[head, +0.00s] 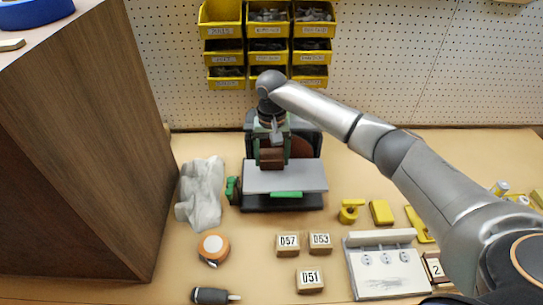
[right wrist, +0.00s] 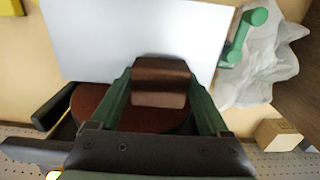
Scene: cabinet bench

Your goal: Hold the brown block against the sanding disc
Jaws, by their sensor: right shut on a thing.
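The brown block (right wrist: 160,84) is held between the green fingers of my right gripper (right wrist: 165,100) in the right wrist view. In the head view the right gripper (head: 271,155) is over the sander's grey table, with the brown block (head: 272,157) between its fingers. The sanding disc (right wrist: 85,105) is a reddish-brown round face, seen beside and behind the block in the right wrist view. The block overlaps the disc in that view; I cannot tell whether they touch. The sander's table (head: 300,175) is a flat grey plate. My left gripper is not in view.
A crumpled grey cloth (head: 201,192) lies left of the sander, near a tall brown cabinet (head: 80,140). An orange tape roll (head: 213,247), blocks marked D57 (head: 288,244), D53 (head: 320,243) and D51 (head: 310,281), and a white switch panel (head: 388,270) lie in front. Yellow bins (head: 268,50) hang behind.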

